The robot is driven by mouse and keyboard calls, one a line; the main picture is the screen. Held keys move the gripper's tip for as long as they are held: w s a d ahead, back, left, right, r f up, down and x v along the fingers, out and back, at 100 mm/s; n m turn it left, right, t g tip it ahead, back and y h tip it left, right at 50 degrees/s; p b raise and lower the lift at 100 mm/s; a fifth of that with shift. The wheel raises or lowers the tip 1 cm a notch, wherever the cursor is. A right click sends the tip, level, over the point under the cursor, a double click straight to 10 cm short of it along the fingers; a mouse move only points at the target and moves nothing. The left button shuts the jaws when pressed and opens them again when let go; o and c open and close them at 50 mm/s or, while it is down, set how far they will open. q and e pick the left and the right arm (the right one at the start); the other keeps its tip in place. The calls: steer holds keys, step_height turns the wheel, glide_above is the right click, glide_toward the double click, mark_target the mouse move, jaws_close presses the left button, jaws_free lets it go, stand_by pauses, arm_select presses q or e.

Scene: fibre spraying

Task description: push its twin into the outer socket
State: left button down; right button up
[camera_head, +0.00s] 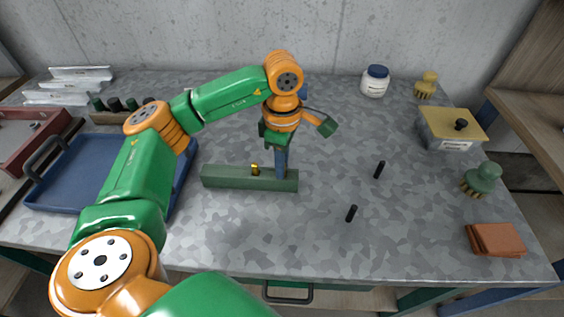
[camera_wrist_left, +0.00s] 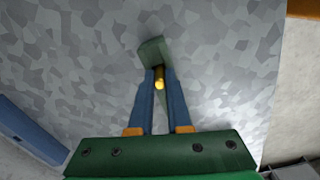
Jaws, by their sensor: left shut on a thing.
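A long green block (camera_head: 230,178) lies on the grey table in front of my left arm, and one end of it shows in the left wrist view (camera_wrist_left: 152,48). A small brass piece (camera_head: 255,169) stands upright on top of it, near its middle. My left gripper (camera_head: 281,175) points down at the block's right part, its blue fingers close together. In the left wrist view a brass piece (camera_wrist_left: 159,77) shows between the fingertips, over the block. The fingers hide the sockets and the held piece's lower end, so I cannot tell how deep it sits. My right gripper is out of view.
Two black pegs (camera_head: 379,169) (camera_head: 351,213) stand to the right on clear table. A blue tray (camera_head: 62,190) lies to the left. A yellow-lidded box (camera_head: 452,128), a green brush (camera_head: 482,178) and a brown cloth (camera_head: 496,240) are at the right edge.

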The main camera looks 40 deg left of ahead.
arm_select(q)
steer(key=shift+f, duration=0.2)
steer(key=c, duration=0.8)
jaws_free()
steer(key=shift+r, duration=0.4)
step_height(320, 180, up, 6)
steer(key=shift+r, duration=0.25)
